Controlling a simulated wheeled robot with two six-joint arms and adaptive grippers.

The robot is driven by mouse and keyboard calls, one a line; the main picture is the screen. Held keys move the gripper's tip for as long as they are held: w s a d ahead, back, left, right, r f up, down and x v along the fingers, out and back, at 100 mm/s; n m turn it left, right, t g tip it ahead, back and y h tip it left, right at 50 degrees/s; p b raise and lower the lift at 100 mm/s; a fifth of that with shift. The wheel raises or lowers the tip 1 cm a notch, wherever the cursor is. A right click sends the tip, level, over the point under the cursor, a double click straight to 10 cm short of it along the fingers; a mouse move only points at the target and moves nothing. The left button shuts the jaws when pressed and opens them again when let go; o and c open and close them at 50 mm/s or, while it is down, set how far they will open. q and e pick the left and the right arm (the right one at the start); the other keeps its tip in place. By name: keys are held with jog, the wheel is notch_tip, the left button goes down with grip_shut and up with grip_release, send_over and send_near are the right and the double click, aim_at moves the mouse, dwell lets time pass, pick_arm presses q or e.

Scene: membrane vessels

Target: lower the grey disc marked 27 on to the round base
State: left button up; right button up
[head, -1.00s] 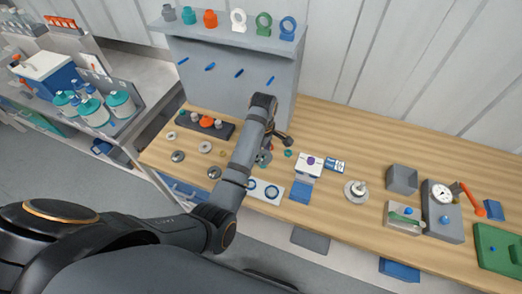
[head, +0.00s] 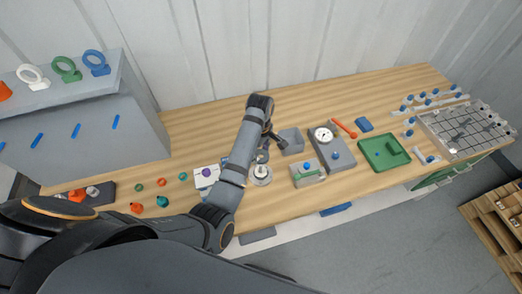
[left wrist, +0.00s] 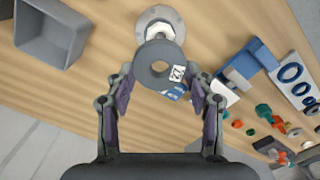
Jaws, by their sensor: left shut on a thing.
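The grey disc marked 27 (left wrist: 152,76) has a centre hole and a white label. My left gripper (left wrist: 160,82) is shut on it, with a finger at each side. In the head view the left gripper (head: 268,143) is over the work table, and the disc shows only in part by it. The round base (left wrist: 178,20) is a pale metal flange with a raised middle. In the left wrist view the disc overlaps its lower edge. In the head view the base (head: 262,180) stands on the table just below the gripper. The gap between disc and base is hard to judge.
A grey open bin (head: 291,141) stands close to the right of the gripper. A gauge block (head: 322,150) and a green tray (head: 375,155) lie further right. A white block with a purple knob (head: 206,182) stands left of the base. Bare table lies behind.

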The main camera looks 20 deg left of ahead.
pick_arm(q)
jog(key=shift+f, duration=1.95)
jog(key=shift+a+f+b, duration=0.1)
jog(key=shift+f+b, duration=0.85)
jog(key=shift+f, duration=1.4)
pick_arm(e)
notch_tip(320, 180, down, 2)
jog(key=shift+w+d+f, duration=0.1)
jog(key=shift+w+d, duration=0.05)
